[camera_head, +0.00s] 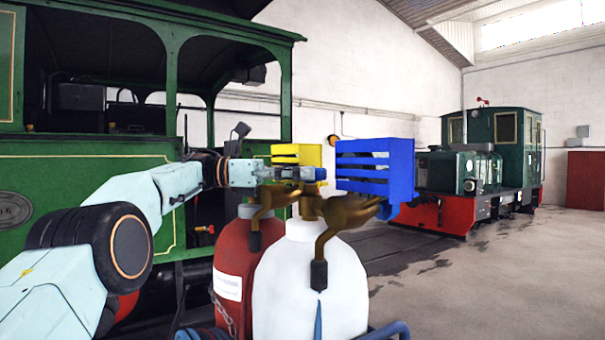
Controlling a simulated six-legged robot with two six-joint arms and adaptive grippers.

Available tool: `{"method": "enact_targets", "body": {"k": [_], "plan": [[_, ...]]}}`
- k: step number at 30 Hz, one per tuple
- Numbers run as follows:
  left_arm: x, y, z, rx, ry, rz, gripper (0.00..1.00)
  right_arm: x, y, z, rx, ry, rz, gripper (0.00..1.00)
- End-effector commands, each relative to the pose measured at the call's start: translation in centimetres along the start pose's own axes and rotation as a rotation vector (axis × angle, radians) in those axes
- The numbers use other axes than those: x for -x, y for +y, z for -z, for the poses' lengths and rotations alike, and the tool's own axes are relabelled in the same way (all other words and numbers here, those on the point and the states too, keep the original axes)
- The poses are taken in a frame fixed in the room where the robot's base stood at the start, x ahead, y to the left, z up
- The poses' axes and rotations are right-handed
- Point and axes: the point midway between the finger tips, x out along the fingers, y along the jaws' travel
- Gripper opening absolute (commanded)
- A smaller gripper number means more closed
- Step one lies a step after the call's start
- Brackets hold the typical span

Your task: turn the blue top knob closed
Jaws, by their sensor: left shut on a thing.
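A small blue knob (320,173) sits at the top of the brass valve (345,213) on the white gas bottle (310,285). My left arm comes in from the left, and my left gripper (308,173) is shut on the knob from its left side. The fingers hide part of the knob, and its turn angle cannot be told. A blue slatted block (375,167) stands just right of the knob. My right gripper is not in view.
A red gas bottle (233,270) with another brass valve (268,200) and a yellow slatted block (310,154) stands beside the white one. A green steam tram (85,190) fills the left. A dark green locomotive (485,165) stands behind. The floor (480,290) at right is clear.

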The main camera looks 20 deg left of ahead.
Motion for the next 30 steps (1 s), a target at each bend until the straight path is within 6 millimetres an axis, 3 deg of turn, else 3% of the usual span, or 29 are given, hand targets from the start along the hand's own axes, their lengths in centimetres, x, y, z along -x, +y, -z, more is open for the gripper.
{"method": "enact_targets", "body": {"k": [2, 3, 6, 20, 30], "plan": [[-0.1, 0.0, 0.6, 0.009, 0.007, 0.004, 0.28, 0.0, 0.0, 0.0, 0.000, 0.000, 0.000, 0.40], [-0.1, 0.0, 0.6, 0.009, 0.007, 0.004, 0.61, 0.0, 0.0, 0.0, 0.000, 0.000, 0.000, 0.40], [-0.1, 0.0, 0.4, 0.007, 0.006, 0.003, 0.69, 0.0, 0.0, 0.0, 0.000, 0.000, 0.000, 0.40], [0.0, -0.1, 0.1, 0.002, 0.001, -0.008, 0.69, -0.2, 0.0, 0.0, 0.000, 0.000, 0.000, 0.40], [0.0, -0.2, 0.1, 0.001, -0.001, -0.079, 0.69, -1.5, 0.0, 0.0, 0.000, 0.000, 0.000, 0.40]]}}
